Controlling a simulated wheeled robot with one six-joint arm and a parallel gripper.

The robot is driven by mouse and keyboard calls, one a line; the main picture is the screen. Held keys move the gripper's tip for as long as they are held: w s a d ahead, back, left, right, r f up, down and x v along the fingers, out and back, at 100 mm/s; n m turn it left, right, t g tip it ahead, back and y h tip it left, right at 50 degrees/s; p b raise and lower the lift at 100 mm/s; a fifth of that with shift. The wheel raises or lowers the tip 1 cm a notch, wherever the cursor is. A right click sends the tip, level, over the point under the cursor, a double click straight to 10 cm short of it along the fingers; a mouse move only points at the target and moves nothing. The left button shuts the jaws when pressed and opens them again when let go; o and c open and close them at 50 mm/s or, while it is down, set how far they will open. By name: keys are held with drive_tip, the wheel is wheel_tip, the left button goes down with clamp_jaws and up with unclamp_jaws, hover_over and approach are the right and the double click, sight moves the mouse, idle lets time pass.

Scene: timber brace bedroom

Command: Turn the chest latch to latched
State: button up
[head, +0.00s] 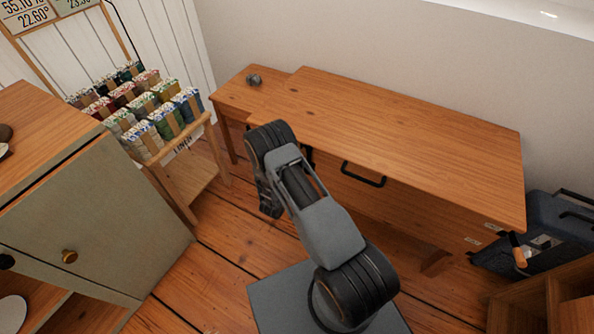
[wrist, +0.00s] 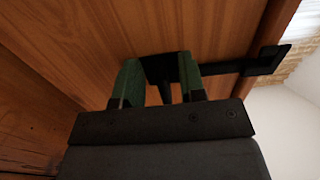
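The wooden chest (head: 420,130) stands against the wall, with a black handle (head: 363,175) on its front. A small dark fitting (head: 308,157) shows beside my arm, partly hidden; I cannot tell whether it is the latch. In the wrist view, my gripper (wrist: 160,78) has two green fingers apart against a wooden face. A black metal fitting (wrist: 228,67), possibly the latch, runs right from behind the fingers to a bracket-like end. A dark part of it shows between the fingers, with gaps; contact is unclear. In the head view, my arm hides the gripper.
A rack of yarn or thread bundles (head: 150,110) and a grey-green cabinet (head: 90,220) stand at left. A blue case (head: 545,225) and a wooden shelf (head: 550,300) are at right. Wooden floor (head: 215,255) shows between the cabinet and my arm.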

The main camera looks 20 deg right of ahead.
drive_tip(key=p+v, duration=0.2)
drive_tip(key=v, duration=1.1)
drive_tip(key=shift+s+a, duration=0.3)
